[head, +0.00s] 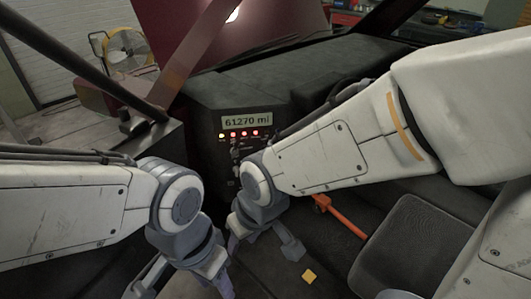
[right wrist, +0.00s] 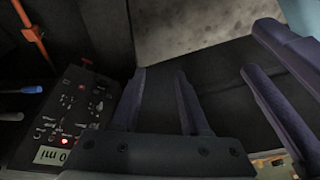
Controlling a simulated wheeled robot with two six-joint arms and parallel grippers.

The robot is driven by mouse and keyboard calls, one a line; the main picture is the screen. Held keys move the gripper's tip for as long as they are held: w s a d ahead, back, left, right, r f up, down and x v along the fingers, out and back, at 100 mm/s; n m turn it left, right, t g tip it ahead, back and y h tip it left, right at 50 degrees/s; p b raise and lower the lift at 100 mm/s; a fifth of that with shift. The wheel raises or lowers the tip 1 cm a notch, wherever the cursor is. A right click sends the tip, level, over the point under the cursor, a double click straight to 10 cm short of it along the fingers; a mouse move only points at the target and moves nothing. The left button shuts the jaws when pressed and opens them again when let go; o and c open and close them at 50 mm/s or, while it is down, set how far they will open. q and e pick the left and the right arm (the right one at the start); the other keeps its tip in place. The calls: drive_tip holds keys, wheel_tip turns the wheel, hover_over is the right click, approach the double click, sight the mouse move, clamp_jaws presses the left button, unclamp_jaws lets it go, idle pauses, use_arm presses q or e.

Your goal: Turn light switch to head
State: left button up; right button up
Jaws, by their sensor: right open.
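The dashboard panel (head: 240,150) faces me at the centre of the head view, with a "61270 mi" display (head: 247,120) and a row of red lights (head: 238,134). I cannot tell which is the light switch. My right gripper (head: 233,243) is below the panel; its open, empty fingers (right wrist: 160,100) are beside the panel, apart from it. My left gripper (head: 224,284) is lower in the head view; its two spread fingers (right wrist: 278,80) show at the right of the wrist view.
An orange lever (head: 340,216) stands beside a dark seat (head: 420,245). A small yellow block (head: 309,276) lies low at centre. A blue-tipped stalk (right wrist: 28,90) is left of the panel in the wrist view. A yellow fan (head: 127,48) stands in the background. My arms flank the panel closely.

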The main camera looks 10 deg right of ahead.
drive_tip(key=w+f+m+t+b, duration=0.15)
drive_tip(key=w+f+t, duration=0.25)
drive_tip(key=w, duration=0.7)
drive_tip(key=w+f+m+t, duration=0.2)
drive_tip(key=w+f+t, duration=0.2)
drive_tip(key=w, duration=0.8)
drive_tip(key=w+d+f+m+t+h, duration=0.2)
drive_tip(key=w+d+f+t, duration=0.2)
drive_tip(key=w+d+t, duration=0.55)
drive_tip(key=w+d+g, duration=0.1)
drive_tip(key=w, duration=0.7)
drive_tip(key=shift+g+p, duration=0.35)
drive_tip(key=shift+p, duration=0.1)
drive_tip(key=shift+f, duration=0.1)
clamp_jaws()
